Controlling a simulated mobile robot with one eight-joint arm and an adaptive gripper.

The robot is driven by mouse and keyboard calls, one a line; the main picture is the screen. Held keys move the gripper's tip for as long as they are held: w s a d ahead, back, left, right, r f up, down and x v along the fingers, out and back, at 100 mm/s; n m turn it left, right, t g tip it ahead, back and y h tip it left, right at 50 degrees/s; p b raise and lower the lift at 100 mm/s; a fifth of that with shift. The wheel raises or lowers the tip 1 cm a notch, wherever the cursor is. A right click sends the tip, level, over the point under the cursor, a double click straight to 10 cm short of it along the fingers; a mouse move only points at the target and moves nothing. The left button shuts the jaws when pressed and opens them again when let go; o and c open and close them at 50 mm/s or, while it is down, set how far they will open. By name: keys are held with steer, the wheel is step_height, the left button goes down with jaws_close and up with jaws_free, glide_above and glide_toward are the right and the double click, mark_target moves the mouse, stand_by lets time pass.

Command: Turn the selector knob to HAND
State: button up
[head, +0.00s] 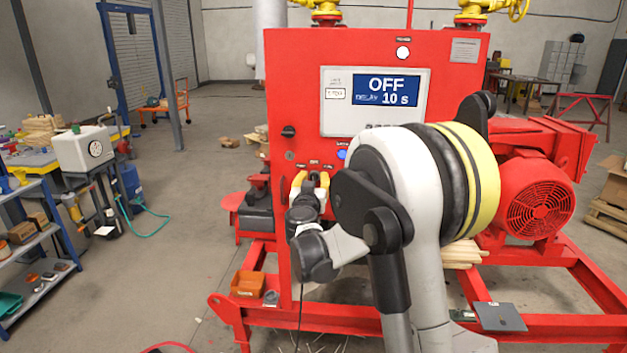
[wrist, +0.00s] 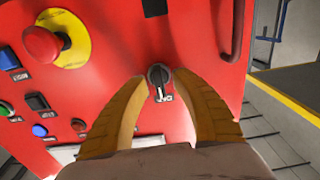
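The selector knob (wrist: 158,75) is small, round and black with a light pointer mark, on the red panel (wrist: 115,45) in the wrist view. Its mark runs roughly up and down in that picture, and a small label just below it is too small to read. My gripper (wrist: 160,82) is open, its two yellow fingers on either side of the knob, with gaps visible. I cannot tell how deep the fingertips reach. In the head view my gripper (head: 311,180) is at the panel's lower left and hides the knob. The display (head: 388,91) reads OFF and DELAY 10 s.
A red mushroom button (wrist: 42,43) on a yellow disc and several small buttons lie left of the knob in the wrist view. A black rotary switch (head: 288,131) sits above my gripper in the head view. Red skid rails (head: 330,317) run below.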

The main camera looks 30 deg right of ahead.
jaws_close()
steer(key=shift+n, duration=0.3)
steer(key=n, duration=0.4)
steer(key=shift+a+b, duration=0.1)
steer(key=shift+b, duration=0.25)
steer(key=n, duration=0.5)
steer(key=shift+w+a+f, duration=0.1)
steer(key=shift+n, duration=0.3)
